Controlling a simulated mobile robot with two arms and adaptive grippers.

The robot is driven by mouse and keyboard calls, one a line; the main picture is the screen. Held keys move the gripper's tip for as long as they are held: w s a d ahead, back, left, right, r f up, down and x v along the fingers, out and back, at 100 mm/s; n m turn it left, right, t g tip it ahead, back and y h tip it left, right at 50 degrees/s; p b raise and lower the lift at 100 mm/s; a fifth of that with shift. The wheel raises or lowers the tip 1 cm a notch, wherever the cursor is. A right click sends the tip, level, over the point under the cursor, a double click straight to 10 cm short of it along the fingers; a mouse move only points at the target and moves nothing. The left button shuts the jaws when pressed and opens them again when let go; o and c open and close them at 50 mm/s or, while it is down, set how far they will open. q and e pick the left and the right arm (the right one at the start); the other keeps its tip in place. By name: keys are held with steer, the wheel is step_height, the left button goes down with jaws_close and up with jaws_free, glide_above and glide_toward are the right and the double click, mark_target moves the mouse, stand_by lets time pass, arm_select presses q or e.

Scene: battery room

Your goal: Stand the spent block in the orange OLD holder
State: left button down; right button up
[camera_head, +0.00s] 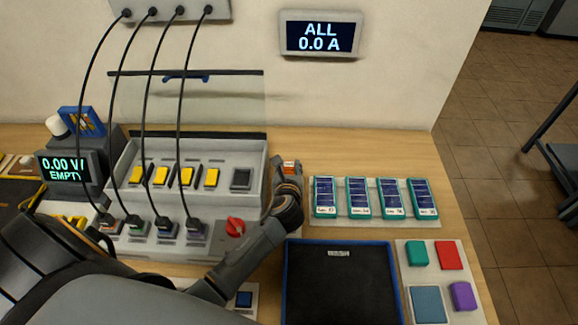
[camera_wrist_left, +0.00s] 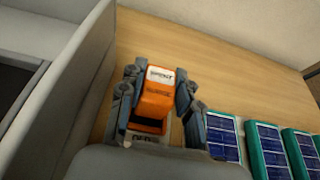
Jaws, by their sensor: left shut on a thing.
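My left gripper (camera_head: 288,180) is between the grey charger and the row of teal blocks. In the left wrist view, its fingers (camera_wrist_left: 156,100) are shut around the sides of the spent block (camera_wrist_left: 160,75), which has a white top label. Orange surfaces of the OLD holder (camera_wrist_left: 150,122) show between the fingers, with a plate marked OLD at the near end. The block is at the holder, but I cannot tell where block ends and holder begins, or how deep it sits. The fingers and wrist hide the lower parts. My right gripper is not in view.
The grey charger (camera_head: 257,165), with a red knob (camera_head: 234,226), stands close on the left. Several teal blocks (camera_head: 357,197) are in a row on the right. A dark blue-rimmed tray (camera_head: 340,285) lies in front. The wooden bench is clear behind the gripper.

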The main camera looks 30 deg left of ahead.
arm_select(q)
steer(key=shift+r+p, duration=0.1)
steer(key=shift+p, duration=0.25)
stand_by(0.7)
steer(key=shift+f+b, duration=0.55)
steer(key=shift+f, duration=0.3)
stand_by(0.4)
steer(key=c, duration=1.2)
jaws_free()
steer(key=shift+p+v, duration=0.8)
steer(key=shift+v, duration=0.15)
steer(key=shift+p+v, duration=2.4)
steer(key=shift+v, duration=1.6)
steer(key=shift+s+d+r, duration=0.2)
steer(key=shift+s+r, duration=0.1)
steer(key=shift+s, duration=0.2)
